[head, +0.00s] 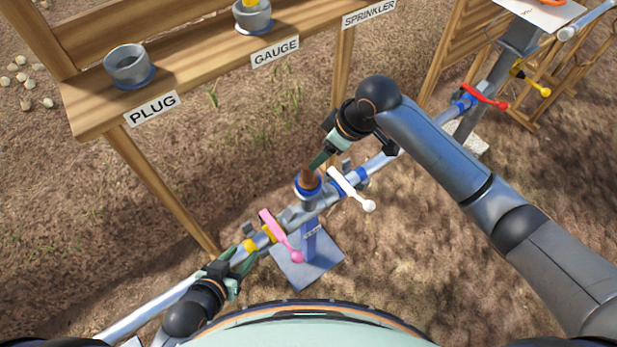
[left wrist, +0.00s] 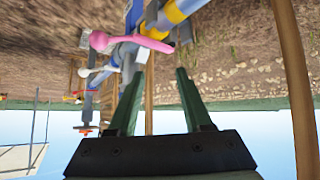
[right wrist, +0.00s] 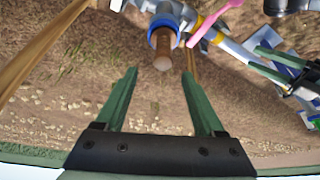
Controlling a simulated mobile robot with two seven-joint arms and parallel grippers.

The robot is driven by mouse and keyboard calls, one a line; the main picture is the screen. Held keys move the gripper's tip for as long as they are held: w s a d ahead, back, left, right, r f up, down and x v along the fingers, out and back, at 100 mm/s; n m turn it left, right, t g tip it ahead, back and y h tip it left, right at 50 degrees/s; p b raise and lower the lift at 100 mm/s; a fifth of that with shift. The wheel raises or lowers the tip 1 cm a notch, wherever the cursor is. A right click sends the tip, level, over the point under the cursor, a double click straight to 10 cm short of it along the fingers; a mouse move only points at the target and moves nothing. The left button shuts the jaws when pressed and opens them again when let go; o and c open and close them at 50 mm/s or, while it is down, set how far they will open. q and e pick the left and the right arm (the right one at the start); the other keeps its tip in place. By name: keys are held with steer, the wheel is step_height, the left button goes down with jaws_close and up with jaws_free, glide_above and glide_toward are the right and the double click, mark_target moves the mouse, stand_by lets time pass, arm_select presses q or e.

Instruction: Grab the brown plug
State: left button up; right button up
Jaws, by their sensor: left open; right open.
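The brown plug (head: 306,176) stands up from a blue-collared fitting (head: 308,188) on the grey pipe. In the right wrist view, the plug (right wrist: 163,52) appears just beyond the fingertips, lined up with the gap between them. My right gripper (head: 320,160) is open and empty, close beside the plug; its arm hides part of the scene in the head view. My left gripper (head: 243,260) is open by the lower left part of the pipe, near the pink-handled valve (head: 281,237). The left wrist view shows this pink handle (left wrist: 130,41) beyond its empty fingers.
A wooden shelf (head: 190,62) stands at the back, with a grey cup (head: 128,65) above the PLUG label and another above GAUGE. White (head: 350,189) and red (head: 485,95) valve handles stick out along the pipe. A wooden rack stands at right.

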mark_target(308, 175)
steer(key=b+x, duration=0.1)
steer(key=x, duration=0.5)
steer(key=shift+s, duration=0.1)
steer(key=shift+a+f, duration=0.15)
steer(key=shift+f, duration=0.35)
steer(key=f, duration=0.2)
steer(key=a+f+b, duration=0.1)
steer(key=f, duration=0.1)
steer(key=shift+f, duration=0.45)
arm_select(q)
steer(key=shift+w+d+f, duration=0.1)
steer(key=shift+d+f, duration=0.5)
steer(key=shift+f, duration=0.3)
arm_select(e)
jaws_close()
